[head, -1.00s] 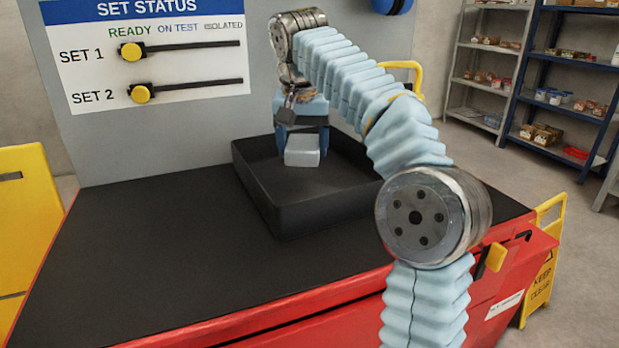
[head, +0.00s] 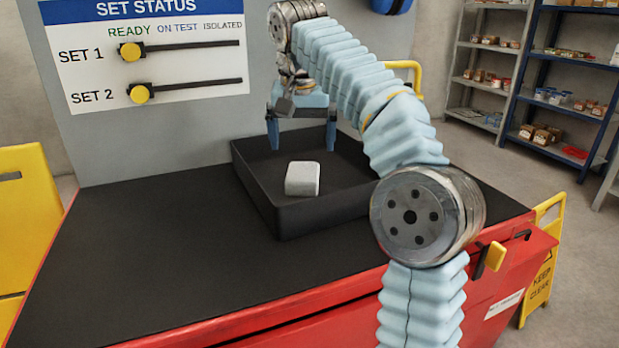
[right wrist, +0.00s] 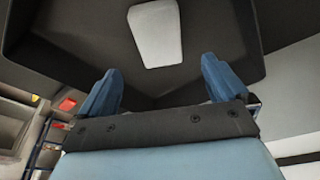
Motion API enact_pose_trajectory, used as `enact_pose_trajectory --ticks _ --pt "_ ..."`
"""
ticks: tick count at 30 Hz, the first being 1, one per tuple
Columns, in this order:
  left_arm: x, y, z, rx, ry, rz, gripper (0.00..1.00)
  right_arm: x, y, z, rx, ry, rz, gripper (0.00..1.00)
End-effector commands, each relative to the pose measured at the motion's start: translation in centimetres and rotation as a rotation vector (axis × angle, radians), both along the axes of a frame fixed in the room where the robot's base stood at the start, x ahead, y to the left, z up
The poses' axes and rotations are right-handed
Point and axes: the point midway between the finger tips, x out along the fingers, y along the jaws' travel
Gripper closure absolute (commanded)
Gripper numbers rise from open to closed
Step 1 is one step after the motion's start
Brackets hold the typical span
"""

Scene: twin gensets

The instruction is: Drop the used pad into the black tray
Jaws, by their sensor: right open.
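The used pad (head: 302,179), a light grey block, lies inside the black tray (head: 290,222) near its front left part. The tray stands on the black top of the red bench. My right gripper (head: 302,143) is open and empty, with its blue fingers apart above and behind the pad. In the right wrist view the two fingertips (right wrist: 162,82) are spread, and the pad (right wrist: 157,33) lies beyond them on the tray floor, touching neither finger. The tray's rim (right wrist: 75,73) shows around it. My left gripper is not in view.
The bench top (head: 150,250) left of the tray is clear. A status board (head: 200,90) with two yellow sliders stands behind. A yellow cabinet (head: 25,220) is at the left, a yellow sign (head: 541,285) at the right, and shelves (head: 565,90) at the back right.

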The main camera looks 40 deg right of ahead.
Motion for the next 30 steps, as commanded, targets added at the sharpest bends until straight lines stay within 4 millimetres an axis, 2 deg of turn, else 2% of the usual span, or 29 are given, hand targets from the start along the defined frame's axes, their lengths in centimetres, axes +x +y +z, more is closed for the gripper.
enact_pose_trajectory --ticks 5,18,30 --pt "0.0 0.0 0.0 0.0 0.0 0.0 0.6 -0.5 0.7 3.0 0.003 -0.001 0.001 0.0" --pt "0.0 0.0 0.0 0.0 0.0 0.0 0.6 -1.0 1.0 5.0 0.002 0.0 -0.002 0.0" --pt "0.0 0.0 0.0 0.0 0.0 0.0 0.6 -1.1 1.0 5.2 0.001 -0.001 0.0 0.0"
